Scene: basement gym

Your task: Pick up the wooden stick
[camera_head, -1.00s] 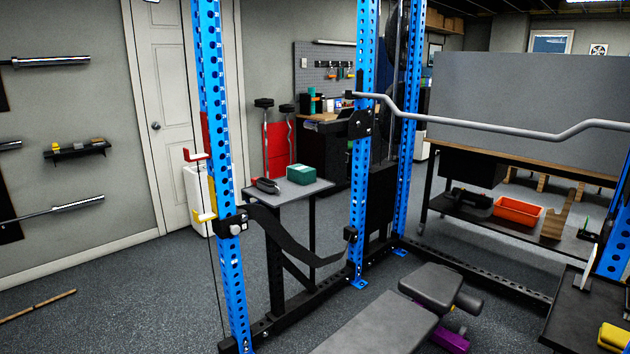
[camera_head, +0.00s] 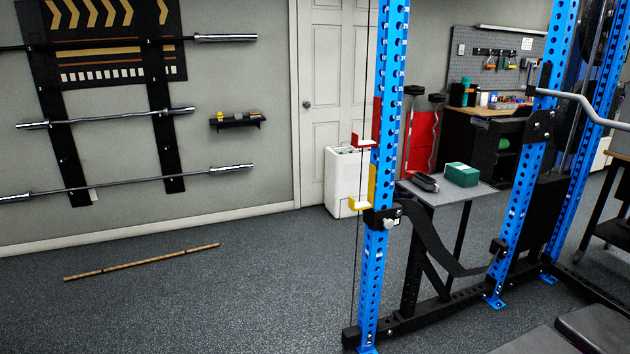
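The wooden stick (camera_head: 142,262) is a thin brown rod with darker marks along it. It lies flat on the dark speckled floor at the left of the head view, slanting up a little to the right. The whole stick shows and nothing covers it. Neither of my grippers shows in the head view.
The floor (camera_head: 230,300) around the stick is clear. A blue rack post (camera_head: 381,180) stands to its right, with a bench (camera_head: 595,330) beyond. Barbells (camera_head: 130,182) hang on the wall behind. A white bin (camera_head: 341,190) stands by the door (camera_head: 330,100).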

